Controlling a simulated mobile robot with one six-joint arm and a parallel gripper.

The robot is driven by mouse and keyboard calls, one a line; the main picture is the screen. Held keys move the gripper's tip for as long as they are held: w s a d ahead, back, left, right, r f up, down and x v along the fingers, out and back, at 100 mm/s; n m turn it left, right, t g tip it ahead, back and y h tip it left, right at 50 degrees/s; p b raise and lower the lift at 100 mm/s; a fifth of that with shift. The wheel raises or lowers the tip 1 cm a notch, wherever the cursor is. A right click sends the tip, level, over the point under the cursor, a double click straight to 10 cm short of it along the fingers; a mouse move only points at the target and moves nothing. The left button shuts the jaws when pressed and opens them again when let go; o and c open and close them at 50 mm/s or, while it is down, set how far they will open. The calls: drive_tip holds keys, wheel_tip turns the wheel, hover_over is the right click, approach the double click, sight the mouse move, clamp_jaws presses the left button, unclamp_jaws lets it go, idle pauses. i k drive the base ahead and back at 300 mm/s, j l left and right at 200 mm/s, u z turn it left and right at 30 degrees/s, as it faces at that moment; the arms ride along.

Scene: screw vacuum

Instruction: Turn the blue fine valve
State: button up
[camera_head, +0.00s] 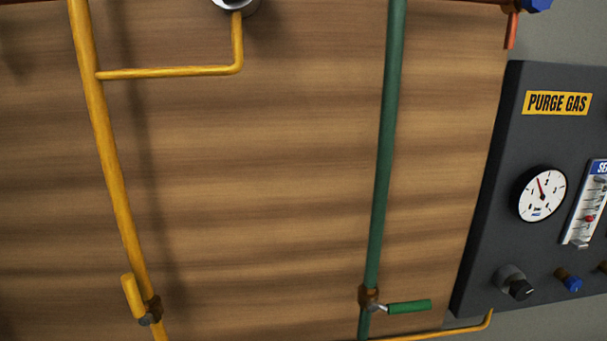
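Two blue parts show in the head view, and I cannot tell from the picture which is the fine valve. One is a small blue knob (569,280) low on the dark purge gas panel (490,230) at the right. It sits right of a black knob (516,285) on a grey base. The other is a blue fitting (537,5) at the top right edge, cut off by the frame, beside a red-orange pipe end. My gripper is not in view.
The panel bears a round gauge (541,194) and a flow meter (590,205). A green pipe (384,150) with a green lever (409,306) stands left of the panel. A yellow pipe (104,150) with a yellow lever (132,296) is farther left. The wooden board between them is clear.

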sight(572, 283)
drive_tip(key=l+z, duration=0.1)
drive_tip(key=z, duration=0.35)
drive_tip(key=i+z, duration=0.1)
drive_tip(key=z, duration=0.8)
drive_tip(key=i+l, duration=0.05)
